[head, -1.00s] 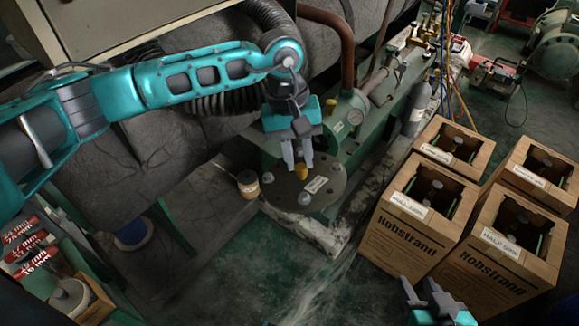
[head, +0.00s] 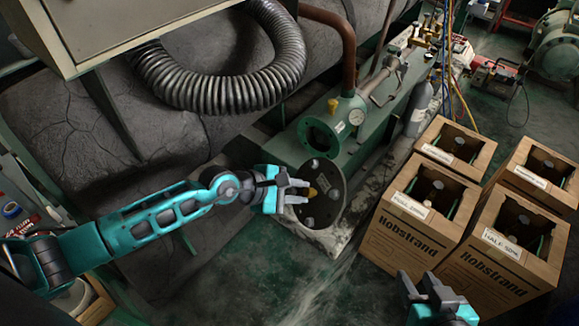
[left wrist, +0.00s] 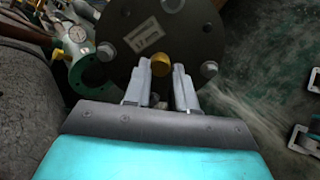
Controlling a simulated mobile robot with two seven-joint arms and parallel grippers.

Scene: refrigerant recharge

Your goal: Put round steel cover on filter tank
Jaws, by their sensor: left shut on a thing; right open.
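The round steel cover (head: 333,208) is a dark disc with bolt heads, a label and a yellow knob (head: 322,183). It is tilted up on edge, its knob side towards my left gripper (head: 307,191). That gripper is shut on the knob, which shows between the fingertips in the left wrist view (left wrist: 161,64). The filter tank (head: 347,133) is a green cylinder with a gauge; its open round flange (head: 319,138) is just behind and above the cover, apart from it in the head view. The flange also shows in the left wrist view (left wrist: 90,75). My right gripper (head: 424,282) is open and empty.
Several cardboard boxes (head: 405,240) holding cylinders stand at the right, close to my right gripper. The green floor in front is clear.

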